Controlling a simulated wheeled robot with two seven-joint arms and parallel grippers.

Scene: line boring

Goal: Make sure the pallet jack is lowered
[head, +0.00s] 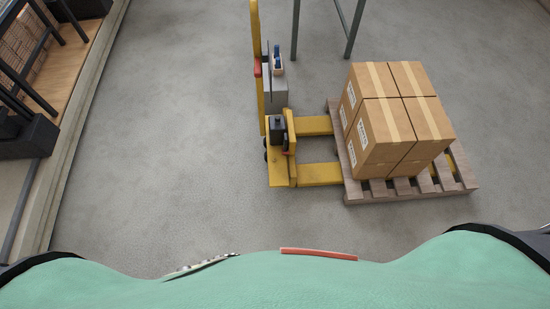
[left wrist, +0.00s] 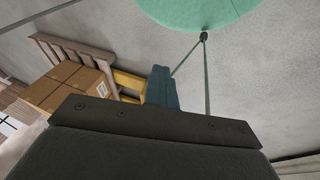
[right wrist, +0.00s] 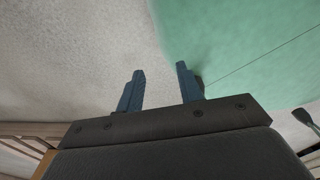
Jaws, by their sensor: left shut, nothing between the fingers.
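A yellow pallet jack (head: 275,155) stands in the middle of the head view, with an upright mast and handle and a red part on it. Its two forks (head: 318,174) run right, into a wooden pallet (head: 405,190) that bears several taped cardboard boxes (head: 390,120). From above I cannot tell whether the forks are raised or lowered. My left gripper (left wrist: 161,75) is shut and empty in the left wrist view, with the boxes and a yellow fork behind it. My right gripper (right wrist: 160,72) is open and empty over bare floor. Neither gripper shows in the head view.
Grey-green metal legs (head: 350,30) stand behind the jack. At the left is a raised kerb (head: 75,120) with a wooden surface and black frames (head: 30,130) beyond it. The concrete floor (head: 170,130) left of the jack is clear, as is the floor in front of it.

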